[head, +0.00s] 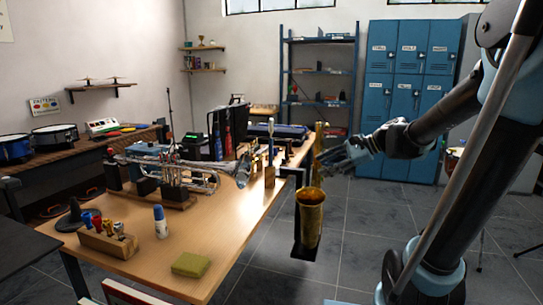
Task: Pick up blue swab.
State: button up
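A slim blue item (218,143) hangs upright beside a red one (228,130) near the back of the wooden workbench, behind a silver trumpet (190,168). It may be the blue swab, but it is too small to be sure. A thin upright tool with a blue part (270,136) stands in a small wooden block further right. My gripper (332,157) is in the air right of the workbench, pointing left, apart from these items. Its dark fingers are small in the view, and I cannot tell how far apart they are. I see nothing clearly held.
A gold saxophone (310,218) stands at the workbench's right edge, below my gripper. The workbench (225,222) also bears a white bottle (160,222), a green pad (191,264) and a wooden block of coloured pieces (108,240). Blue lockers (408,95) stand behind; open floor lies right.

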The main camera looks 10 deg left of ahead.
aim_at(271, 133)
jog(key=w+a+r+m+y, duration=0.6)
jog(key=w+r+m, duration=0.1)
jog(key=w+r, duration=0.35)
jog(key=w+a, duration=0.1)
jog(key=a, duration=1)
jog(key=w+a, duration=0.1)
jog(key=a, duration=0.5)
jog(key=shift+w+a+f, duration=0.2)
jog(key=shift+w+f, duration=0.05)
jog(key=shift+w, duration=0.05)
grip_shut()
